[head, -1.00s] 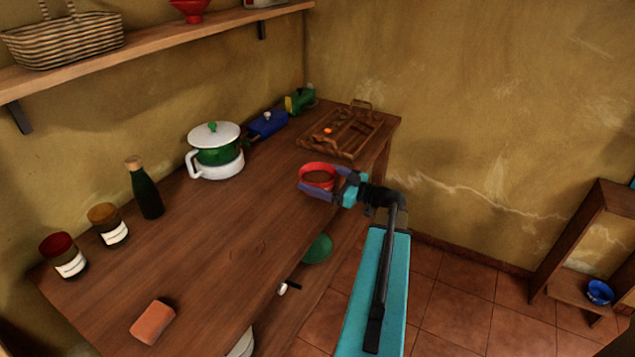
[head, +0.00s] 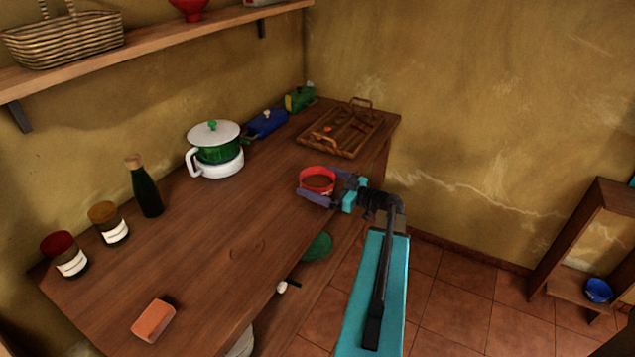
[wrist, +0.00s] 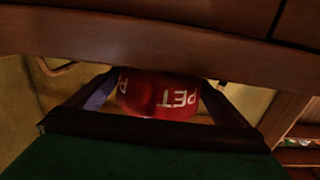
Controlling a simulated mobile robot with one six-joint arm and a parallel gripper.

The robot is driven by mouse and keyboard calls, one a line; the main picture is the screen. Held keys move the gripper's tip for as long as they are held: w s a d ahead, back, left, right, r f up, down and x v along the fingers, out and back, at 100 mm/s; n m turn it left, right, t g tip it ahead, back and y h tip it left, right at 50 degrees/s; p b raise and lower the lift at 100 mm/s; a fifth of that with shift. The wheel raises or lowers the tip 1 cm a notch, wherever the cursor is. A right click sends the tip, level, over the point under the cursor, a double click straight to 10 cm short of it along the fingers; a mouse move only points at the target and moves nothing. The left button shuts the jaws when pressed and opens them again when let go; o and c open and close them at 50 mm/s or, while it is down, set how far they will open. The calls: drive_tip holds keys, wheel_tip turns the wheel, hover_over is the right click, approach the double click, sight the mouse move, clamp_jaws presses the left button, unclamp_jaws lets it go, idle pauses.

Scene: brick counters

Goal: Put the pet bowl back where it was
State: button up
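In the wrist view the bowl (wrist: 160,97) shows white letters reading "PET" and fills the space between the fingertips. The bowl is at or just above the counter top; I cannot tell whether its base touches.
A wooden tray (head: 366,146) stands behind the bowl. A white and green pot (head: 217,152), dark bottle (head: 146,190), two jars and an orange-brown block (head: 154,320) stand to the left. The counter middle is clear. A blue bowl (head: 598,290) sits in the right shelf.

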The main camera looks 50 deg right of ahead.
drive_tip(key=shift+r, duration=0.2)
drive_tip(key=b+v, duration=0.2)
drive_tip(key=v, duration=1)
